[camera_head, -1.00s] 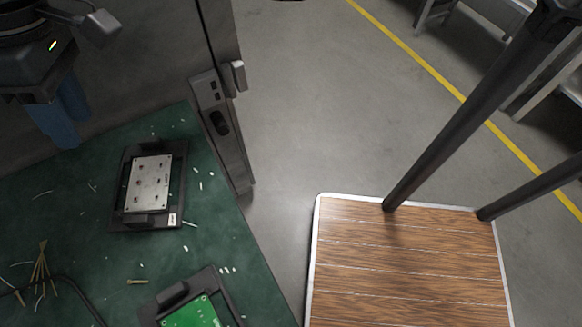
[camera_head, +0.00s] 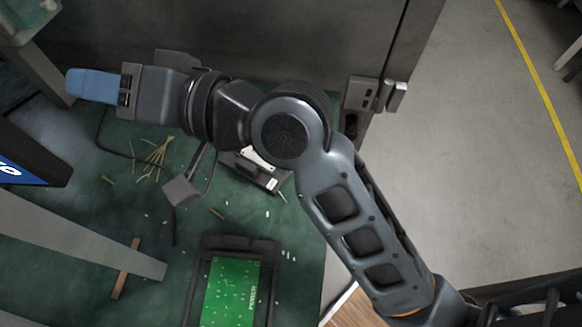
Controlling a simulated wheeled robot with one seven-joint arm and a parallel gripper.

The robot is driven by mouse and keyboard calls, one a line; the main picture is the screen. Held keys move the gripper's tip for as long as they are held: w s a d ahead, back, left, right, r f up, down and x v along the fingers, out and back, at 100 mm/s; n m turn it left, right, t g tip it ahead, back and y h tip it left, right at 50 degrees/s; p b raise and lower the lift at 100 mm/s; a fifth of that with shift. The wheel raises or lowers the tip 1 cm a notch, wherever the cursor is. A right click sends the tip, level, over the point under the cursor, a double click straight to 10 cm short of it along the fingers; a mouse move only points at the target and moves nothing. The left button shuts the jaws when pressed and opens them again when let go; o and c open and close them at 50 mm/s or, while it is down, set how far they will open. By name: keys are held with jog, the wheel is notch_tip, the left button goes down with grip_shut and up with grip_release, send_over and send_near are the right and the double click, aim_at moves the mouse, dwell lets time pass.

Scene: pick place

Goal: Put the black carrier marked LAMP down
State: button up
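My gripper (camera_head: 93,86) is at the upper left of the head view, with its blue fingers pointing left. I see it from the side, and cannot tell how far apart the fingers are; no carrier shows at its tips. A black carrier (camera_head: 268,181) with a pale plate and a white label lies on the green bench (camera_head: 308,237), mostly hidden behind my arm. I cannot read a LAMP mark on it. A second black carrier (camera_head: 237,245) holds a green board (camera_head: 231,293) with white lettering that seems to read POWER.
Thin wires (camera_head: 154,157) and small scraps lie on the bench. A grey beam (camera_head: 75,235) crosses the lower left, below a dark screen-like panel (camera_head: 25,158). A grey cabinet (camera_head: 310,40) stands behind the bench. Open floor (camera_head: 465,150) is at right.

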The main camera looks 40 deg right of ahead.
jog(key=s+d+f+h, duration=0.2)
jog(key=s+f, duration=0.2)
jog(key=s, duration=0.1)
jog(key=s+d+f+m+h, duration=0.1)
jog(key=s+d+f+h, duration=0.2)
jog(key=s+f, duration=0.1)
jog(key=s+d+f+m+h, duration=0.1)
jog(key=s+d+f+h, duration=0.1)
jog(key=s+f, duration=0.2)
jog(key=shift+s+d+f+h, duration=0.2)
jog(key=shift+s, duration=0.45)
jog(key=shift+s+d+f+h, duration=0.15)
jog(key=shift+s+f+h, duration=0.05)
jog(key=shift+s, duration=0.45)
jog(key=s+d+n, duration=0.3)
jog(key=s+d, duration=0.1)
jog(key=s, duration=0.4)
jog(key=s+d+n+h, duration=0.1)
jog(key=s+d+n, duration=0.2)
jog(key=s, duration=0.6)
jog(key=shift+s+d+f+g, duration=0.2)
jog(key=shift+s+d+g, duration=0.1)
jog(key=shift+d, duration=0.5)
